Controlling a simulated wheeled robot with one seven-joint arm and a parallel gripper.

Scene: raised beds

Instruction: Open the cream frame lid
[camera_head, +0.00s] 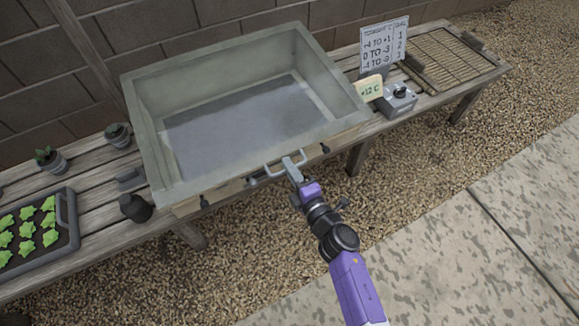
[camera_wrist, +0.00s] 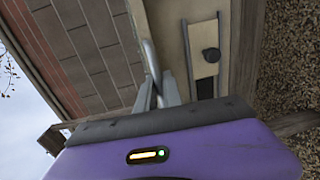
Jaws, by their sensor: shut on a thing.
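The frame (camera_head: 180,190) is a large grey-green box with a broad rim on the bench; its dark floor shows inside. I cannot tell whether a clear lid pane covers it. A pale grey bar handle (camera_head: 272,170) sits at the front edge, above a wooden strip with dark knobs. My gripper (camera_head: 292,168) is shut on this handle at its right part. In the wrist view my gripper's fingers (camera_wrist: 162,92) close around the handle bar (camera_wrist: 150,58), beside a cream panel (camera_wrist: 205,45) with a dark knob (camera_wrist: 211,55). The fingertips are partly hidden.
On the bench right of the frame are a +12 C card (camera_head: 369,88), a grey dial box (camera_head: 398,97), a sign (camera_head: 384,44) and a slatted panel (camera_head: 443,58). Left are a seedling tray (camera_head: 72,237), a dark jar (camera_head: 135,208) and potted plants (camera_head: 118,136). Gravel in front is clear.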

